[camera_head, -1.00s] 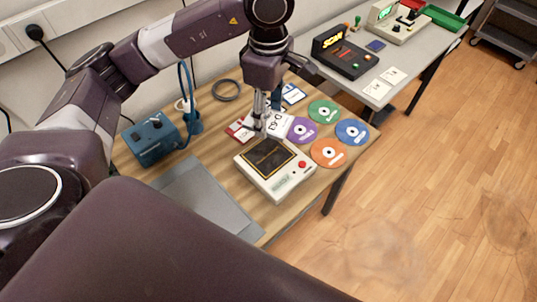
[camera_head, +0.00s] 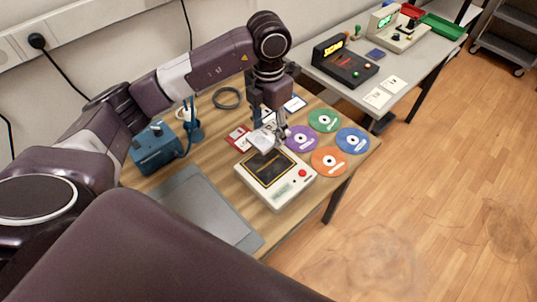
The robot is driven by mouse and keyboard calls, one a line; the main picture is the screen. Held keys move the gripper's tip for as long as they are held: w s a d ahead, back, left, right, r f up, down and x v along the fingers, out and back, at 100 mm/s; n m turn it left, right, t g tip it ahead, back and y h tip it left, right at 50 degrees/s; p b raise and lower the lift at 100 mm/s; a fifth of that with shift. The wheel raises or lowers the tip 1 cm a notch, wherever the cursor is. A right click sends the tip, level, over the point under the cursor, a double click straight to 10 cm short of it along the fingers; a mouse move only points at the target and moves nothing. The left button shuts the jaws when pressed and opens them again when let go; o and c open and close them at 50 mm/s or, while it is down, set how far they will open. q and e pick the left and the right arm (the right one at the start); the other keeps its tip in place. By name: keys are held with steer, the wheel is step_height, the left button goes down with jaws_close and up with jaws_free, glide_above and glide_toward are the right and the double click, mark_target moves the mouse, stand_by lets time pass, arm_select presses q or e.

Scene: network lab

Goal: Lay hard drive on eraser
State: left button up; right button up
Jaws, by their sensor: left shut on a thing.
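The hard drive (camera_head: 261,141) is a small silvery-white block in my left gripper. My left gripper (camera_head: 270,129) points down and is shut on it. The drive shows just past the back edge of the eraser (camera_head: 294,189), apparently raised above it; the exact gap cannot be told. The eraser is a cream box with a black, yellow-lined pad (camera_head: 266,167) on top and a red button. Its pad is bare. The fingers hide part of the drive. My right gripper is not in view.
Purple (camera_head: 302,138), green (camera_head: 323,120), orange (camera_head: 329,161) and blue (camera_head: 352,140) discs lie right of the eraser. A red floppy disk (camera_head: 237,138) lies behind it. A blue device (camera_head: 157,148) and a grey mat (camera_head: 207,207) are at left.

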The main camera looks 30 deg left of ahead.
mark_target(268, 163)
arm_select(q)
step_height(268, 163, down, 11)
steer(key=shift+r+p, duration=0.1)
steer(key=shift+p, duration=0.95)
steer(key=shift+f, duration=0.45)
steer(key=shift+f, duration=0.1)
steer(key=o, duration=1.3)
